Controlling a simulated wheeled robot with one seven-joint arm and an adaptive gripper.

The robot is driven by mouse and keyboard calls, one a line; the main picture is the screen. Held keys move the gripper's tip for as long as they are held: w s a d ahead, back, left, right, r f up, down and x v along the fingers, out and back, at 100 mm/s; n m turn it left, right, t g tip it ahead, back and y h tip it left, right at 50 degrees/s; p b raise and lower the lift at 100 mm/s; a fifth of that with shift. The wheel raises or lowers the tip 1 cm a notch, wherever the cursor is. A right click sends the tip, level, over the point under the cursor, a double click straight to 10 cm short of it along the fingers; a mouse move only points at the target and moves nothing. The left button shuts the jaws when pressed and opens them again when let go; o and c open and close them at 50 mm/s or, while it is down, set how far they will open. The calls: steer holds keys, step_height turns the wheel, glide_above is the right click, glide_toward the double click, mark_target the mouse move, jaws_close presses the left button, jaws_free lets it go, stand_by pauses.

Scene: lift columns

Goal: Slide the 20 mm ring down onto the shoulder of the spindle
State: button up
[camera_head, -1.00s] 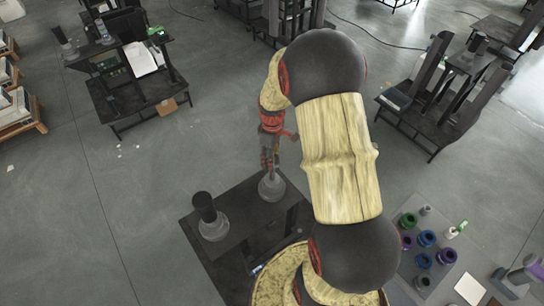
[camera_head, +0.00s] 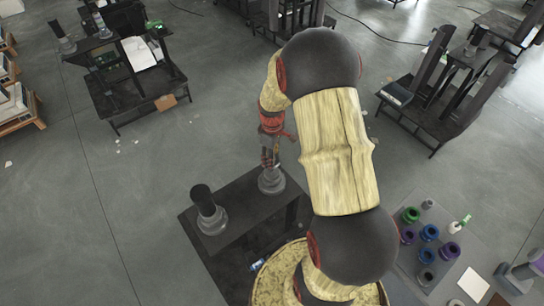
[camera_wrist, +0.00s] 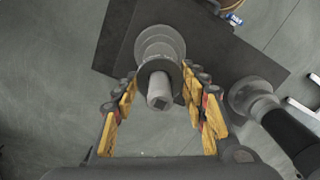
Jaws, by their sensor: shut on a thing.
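The grey spindle (camera_head: 271,184) stands upright on a dark bench (camera_head: 240,203). In the wrist view its stepped body (camera_wrist: 160,42) and shaft end with a square socket (camera_wrist: 159,101) show at the centre. A grey ring (camera_wrist: 160,68) appears as a flat disc around the shaft, between my fingertips. My gripper (camera_head: 269,158) is directly above the spindle; in the wrist view its yellow-padded fingers (camera_wrist: 163,82) are spread to either side of the ring and closed on its edges. I cannot tell whether the ring touches the shoulder, which is hidden behind it.
A second grey post with a black top (camera_head: 207,210) stands on the same bench to the left; it is at right in the wrist view (camera_wrist: 250,98). A tray (camera_head: 455,238) with several coloured rings lies at the right. Other benches stand further back, with open floor between.

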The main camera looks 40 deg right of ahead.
steer(key=shift+f+b, duration=1.9)
steer(key=shift+f, duration=1.1)
steer(key=shift+f, duration=0.1)
steer(key=o, duration=1.2)
steer(key=shift+o, duration=0.4)
step_height(320, 180, up, 12)
steer(key=shift+r, duration=0.1)
